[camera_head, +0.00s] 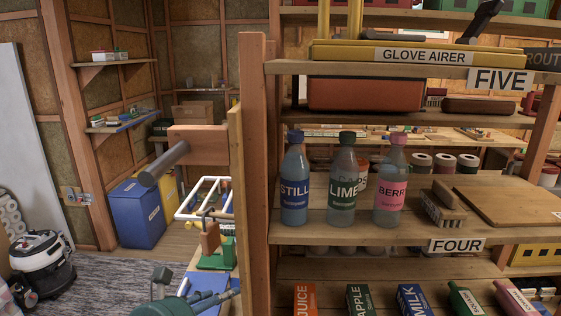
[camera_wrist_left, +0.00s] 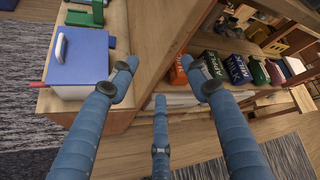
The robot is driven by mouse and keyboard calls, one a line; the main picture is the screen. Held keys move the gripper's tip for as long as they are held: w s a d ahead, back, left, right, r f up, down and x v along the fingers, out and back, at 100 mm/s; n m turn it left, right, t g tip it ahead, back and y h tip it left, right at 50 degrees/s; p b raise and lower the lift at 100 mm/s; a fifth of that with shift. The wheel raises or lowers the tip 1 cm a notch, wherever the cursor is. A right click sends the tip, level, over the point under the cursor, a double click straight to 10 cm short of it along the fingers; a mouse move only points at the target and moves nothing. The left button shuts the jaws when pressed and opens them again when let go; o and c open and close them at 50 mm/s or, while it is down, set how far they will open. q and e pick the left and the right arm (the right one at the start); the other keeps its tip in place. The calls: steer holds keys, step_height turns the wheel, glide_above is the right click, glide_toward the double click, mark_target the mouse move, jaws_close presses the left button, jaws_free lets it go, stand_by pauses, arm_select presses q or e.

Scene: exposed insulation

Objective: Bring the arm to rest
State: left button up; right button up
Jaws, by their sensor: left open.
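My left gripper (camera_head: 228,295) shows at the bottom of the head view, low beside the wooden post at the left end of the shelf unit. In the left wrist view, the same gripper (camera_wrist_left: 160,75) has its blue fingers spread apart. Nothing is held between them. The fingers are over the edge of a wooden surface, between a blue box (camera_wrist_left: 80,62) on the left and a row of cartons on the right. I cannot tell how close the fingertips are to the wood. My right gripper is in neither view.
The shelf unit's level FOUR (camera_head: 330,232) holds bottles labelled STILL (camera_head: 295,190), LIME (camera_head: 342,190) and BERRY (camera_head: 389,195). Cartons (camera_head: 412,300) stand below. A wooden post (camera_head: 255,130) is close by my left gripper. A vacuum cleaner (camera_head: 42,265) stands on the floor at left.

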arm_select(q)
steer(key=s+a+f+n+g+y, duration=0.2)
steer(key=s+a+f+n+g, duration=0.2)
steer(key=s+f+n, duration=0.9)
steer(key=s+a+f+n+g+y, duration=0.2)
steer(key=s+a+f+n+g, duration=0.15)
steer(key=s+f+n, duration=1.05)
step_height(320, 180, down, 28)
steer(key=s+g+b, duration=0.1)
steer(key=b, duration=0.1)
steer(key=s+a+f+g+b, duration=0.1)
steer(key=s+a+f+b, duration=0.1)
steer(key=s+f, duration=1.4)
steer(key=shift+s+a+f+n+y, duration=0.2)
steer(key=shift+s+a+n+y, duration=0.1)
steer(key=shift+s, duration=0.05)
steer(key=shift+g, duration=0.25)
